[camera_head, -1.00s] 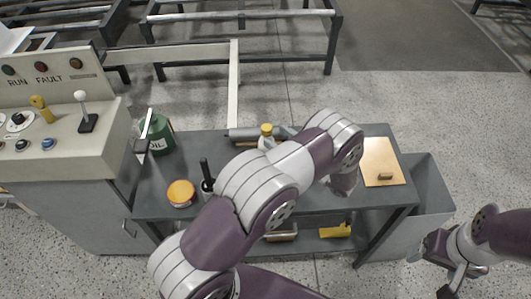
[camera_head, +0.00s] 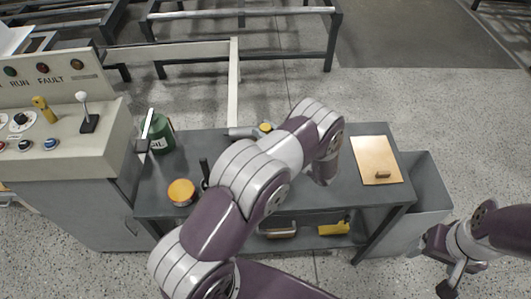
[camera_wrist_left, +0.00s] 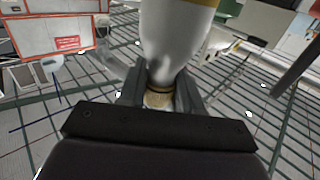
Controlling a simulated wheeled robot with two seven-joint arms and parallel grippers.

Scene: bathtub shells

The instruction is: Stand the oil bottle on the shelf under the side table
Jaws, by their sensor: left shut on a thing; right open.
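The side table (camera_head: 352,197) stands in the middle of the head view, with its lower shelf (camera_head: 306,242) partly showing below the top. My left arm crosses over the table and hides its own gripper there. In the left wrist view my left gripper (camera_wrist_left: 160,97) is shut on the oil bottle (camera_wrist_left: 178,35), a pale, glossy bottle, near a gold-coloured narrow part. A yellow round cap (camera_head: 265,127) shows past the forearm; I cannot tell whether it belongs to the held bottle. My right gripper (camera_head: 450,284) is open and empty at the lower right, apart from the table.
On the table are a green can (camera_head: 160,132), an orange-lidded tin (camera_head: 181,192) and a tan clipboard (camera_head: 376,160). The shelf holds a brown-topped item (camera_head: 280,231) and a yellow item (camera_head: 335,228). A control console (camera_head: 60,160) is left, a grey bin (camera_head: 428,190) right.

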